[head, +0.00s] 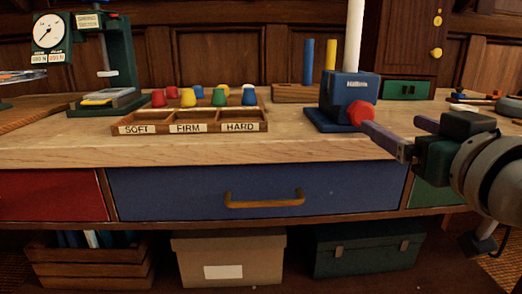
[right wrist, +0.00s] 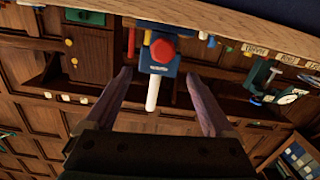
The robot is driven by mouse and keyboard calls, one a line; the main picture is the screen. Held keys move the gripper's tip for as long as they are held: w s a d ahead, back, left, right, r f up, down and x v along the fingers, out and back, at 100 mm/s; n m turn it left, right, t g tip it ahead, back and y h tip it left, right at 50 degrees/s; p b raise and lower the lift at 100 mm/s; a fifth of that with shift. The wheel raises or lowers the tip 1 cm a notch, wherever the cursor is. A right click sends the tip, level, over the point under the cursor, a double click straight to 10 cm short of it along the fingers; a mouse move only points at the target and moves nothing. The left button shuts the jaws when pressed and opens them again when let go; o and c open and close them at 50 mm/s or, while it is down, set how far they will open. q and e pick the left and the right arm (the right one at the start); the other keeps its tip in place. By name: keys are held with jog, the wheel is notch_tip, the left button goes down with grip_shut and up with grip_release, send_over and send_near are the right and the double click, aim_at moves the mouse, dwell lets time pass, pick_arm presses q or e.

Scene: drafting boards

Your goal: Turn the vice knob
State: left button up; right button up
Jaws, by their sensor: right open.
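The vice is a blue block (head: 348,92) labelled in white, on a dark blue base at the right of the bench, with a white rod (head: 354,38) upright in it. Its round red knob (head: 361,113) faces the front right. My right gripper (head: 391,124) is open and empty in front of the vice, with one fingertip close to the knob in the picture. In the right wrist view, which is turned over, the knob (right wrist: 162,50) lies beyond the fingertips, framed between the two fingers (right wrist: 159,75). Contact cannot be told. My left gripper is out of view.
A sorting tray (head: 190,128) marked SOFT, FIRM and HARD stands left of the vice, with several coloured pieces behind it. A green press with a dial (head: 47,31) stands at the left. A wooden rack (head: 297,93) holds coloured rods behind. The bench front (head: 300,146) is clear.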

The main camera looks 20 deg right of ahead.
aim_at(364, 116)
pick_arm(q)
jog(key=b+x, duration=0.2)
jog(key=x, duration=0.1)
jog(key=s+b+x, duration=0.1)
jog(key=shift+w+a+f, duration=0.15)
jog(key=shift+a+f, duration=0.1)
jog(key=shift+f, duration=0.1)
pick_arm(e)
jog(key=x, duration=0.7)
jog(key=f+x, duration=0.1)
jog(key=x, duration=0.3)
jog(key=shift+a, duration=0.2)
jog(key=shift+c, duration=0.2)
jog(key=c, duration=1.3)
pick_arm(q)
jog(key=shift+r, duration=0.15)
